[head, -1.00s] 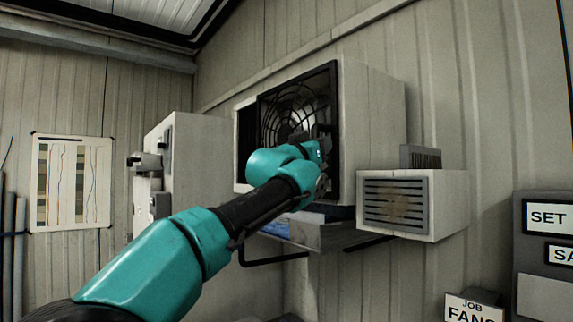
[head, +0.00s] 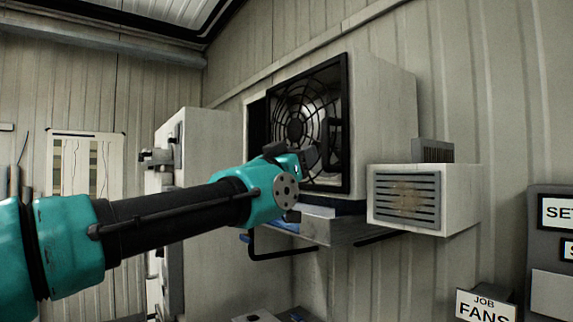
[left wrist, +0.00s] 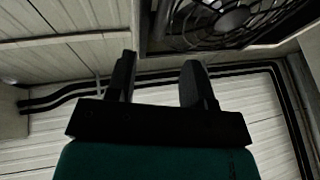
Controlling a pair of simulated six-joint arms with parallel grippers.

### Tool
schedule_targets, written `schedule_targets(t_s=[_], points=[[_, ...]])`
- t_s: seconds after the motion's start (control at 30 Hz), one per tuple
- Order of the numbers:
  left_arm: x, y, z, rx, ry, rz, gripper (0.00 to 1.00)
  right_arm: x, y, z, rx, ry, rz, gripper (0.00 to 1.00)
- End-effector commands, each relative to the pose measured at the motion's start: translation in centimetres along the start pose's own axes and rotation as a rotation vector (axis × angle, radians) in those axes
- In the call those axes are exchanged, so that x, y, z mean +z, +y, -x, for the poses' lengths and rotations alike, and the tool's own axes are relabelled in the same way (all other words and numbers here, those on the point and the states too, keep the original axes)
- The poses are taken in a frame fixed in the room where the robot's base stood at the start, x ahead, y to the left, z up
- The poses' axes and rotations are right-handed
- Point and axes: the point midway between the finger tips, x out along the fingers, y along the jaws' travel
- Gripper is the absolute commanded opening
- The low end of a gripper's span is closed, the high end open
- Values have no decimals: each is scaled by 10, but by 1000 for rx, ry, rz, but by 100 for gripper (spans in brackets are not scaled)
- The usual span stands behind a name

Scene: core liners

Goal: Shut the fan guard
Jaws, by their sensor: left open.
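The fan guard (head: 347,110), a black square frame with a ringed wire grille, stands at the front of a pale box-shaped housing (head: 385,125) on the wall. A dark strip of the housing's opening shows past its left edge, so the guard looks ajar; the exact gap is unclear. Metal fan parts show through the grille. My left gripper (head: 312,160) is in front of the guard's lower part, which my wrist partly hides. In the left wrist view my left gripper (left wrist: 158,78) has its fingers apart with nothing between them. The guard (left wrist: 225,42) is at upper right there, beyond the fingertips. My right gripper is not in view.
A shelf (head: 335,228) with dark bracket bars is under the housing. A small vented box (head: 465,200) juts out at right. A pale cabinet (head: 215,170) stands at left. Signs (head: 484,306) are at lower right.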

Motion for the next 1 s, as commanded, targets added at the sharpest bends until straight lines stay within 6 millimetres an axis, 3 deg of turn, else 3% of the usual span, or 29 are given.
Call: schedule_targets(t_s=[0.1,0.33,0.87,1.0], points=[[-1,0,19,0,1,-1,48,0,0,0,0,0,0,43],[0,0,41,1,0,-2,48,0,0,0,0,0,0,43],[0,0,44,1,0,-1,48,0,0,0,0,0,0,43],[10,-2,43,-2,-15,0,48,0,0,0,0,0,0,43]])
